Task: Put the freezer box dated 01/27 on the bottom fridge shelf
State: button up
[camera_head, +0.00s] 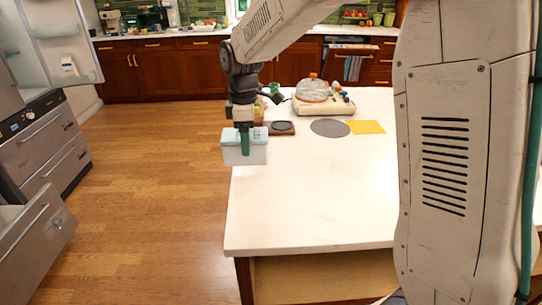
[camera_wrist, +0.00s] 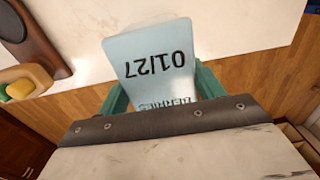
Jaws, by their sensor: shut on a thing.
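My gripper (camera_head: 245,141) is shut on the freezer box (camera_head: 257,154), a white box with a pale blue lid. It holds the box in the air at the left edge of the white counter. In the wrist view the lid (camera_wrist: 150,62) reads 01/27 upside down, with a second word, seemingly BERRIES, partly hidden. The green fingers of my gripper (camera_wrist: 163,92) sit on both sides of the box. An open fridge door (camera_head: 60,40) stands at the upper left in the head view. The bottom fridge shelf cannot be made out.
The white counter (camera_head: 310,205) holds a dark coaster (camera_head: 281,128), a grey round mat (camera_head: 330,128), a yellow mat (camera_head: 366,127) and a scale-like appliance (camera_head: 323,107). A drawer (camera_head: 35,240) juts out at lower left. The wooden floor (camera_head: 150,200) between is clear.

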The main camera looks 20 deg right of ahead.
jog(key=shift+s+d+f, duration=0.6)
jog(key=shift+d+f, duration=0.1)
jog(key=shift+d, duration=0.4)
jog(key=shift+s+d+f, duration=0.65)
jog(key=shift+d, duration=0.4)
jog(key=shift+s+d+f, duration=0.6)
jog(key=shift+d+f, duration=0.1)
jog(key=shift+d, duration=0.4)
jog(key=shift+f, duration=0.15)
jog(key=o, duration=1.3)
jog(key=shift+c, duration=0.2)
